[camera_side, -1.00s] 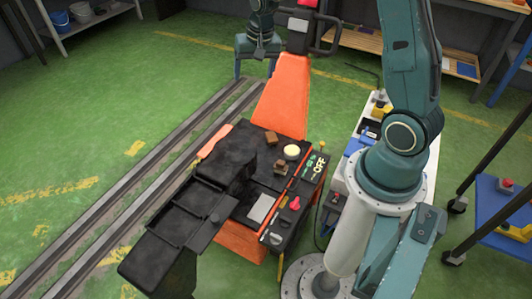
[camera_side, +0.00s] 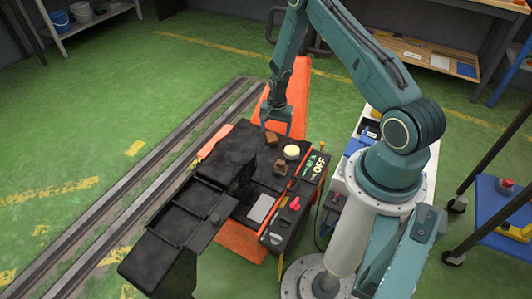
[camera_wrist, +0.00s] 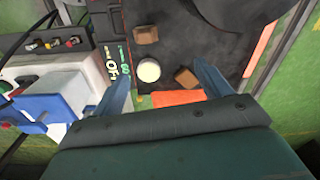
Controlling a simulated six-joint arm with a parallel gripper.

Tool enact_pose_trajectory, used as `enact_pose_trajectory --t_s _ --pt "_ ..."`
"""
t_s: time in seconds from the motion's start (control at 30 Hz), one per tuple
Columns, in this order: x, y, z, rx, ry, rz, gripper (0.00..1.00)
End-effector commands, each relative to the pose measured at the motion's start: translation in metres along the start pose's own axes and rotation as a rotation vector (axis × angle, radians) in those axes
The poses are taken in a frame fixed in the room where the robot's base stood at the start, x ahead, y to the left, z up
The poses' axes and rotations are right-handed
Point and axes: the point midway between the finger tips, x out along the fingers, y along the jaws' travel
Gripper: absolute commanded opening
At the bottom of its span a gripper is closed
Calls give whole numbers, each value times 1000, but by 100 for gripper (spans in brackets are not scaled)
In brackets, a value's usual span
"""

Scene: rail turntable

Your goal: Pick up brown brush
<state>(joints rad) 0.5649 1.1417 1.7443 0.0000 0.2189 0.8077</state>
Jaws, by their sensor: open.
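Two small brown items are on the black top of the cart (camera_side: 240,205). One brown block (camera_side: 272,137) is at the far end, and it also shows in the wrist view (camera_wrist: 186,76). The other brown piece (camera_side: 281,167) is nearer the middle, and shows in the wrist view (camera_wrist: 146,34). I cannot tell for sure which is the brush. My gripper (camera_side: 277,128) is open and empty, just above the far end of the top, close to the far brown block. In the wrist view its fingers (camera_wrist: 163,75) are spread, with that block near the right finger.
A round cream item (camera_side: 291,151) lies between the brown pieces, right of them in the side view. An orange backrest (camera_side: 298,90) rises behind. A white bench (camera_wrist: 50,75) stands beside the cart.

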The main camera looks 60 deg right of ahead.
Motion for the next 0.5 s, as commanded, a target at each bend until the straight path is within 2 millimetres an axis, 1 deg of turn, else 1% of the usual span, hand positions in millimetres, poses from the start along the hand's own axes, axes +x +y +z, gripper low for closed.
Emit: enact_pose_trajectory --t_s 0.03,0.1,0.2,0.33,0.5 --pt "16 8 0 26 -8 9 76" --pt "32 15 0 55 -14 16 76" --pt "50 24 0 88 -20 23 76" --pt "61 30 1 109 -24 28 76" --pt "64 31 1 115 -24 28 76"
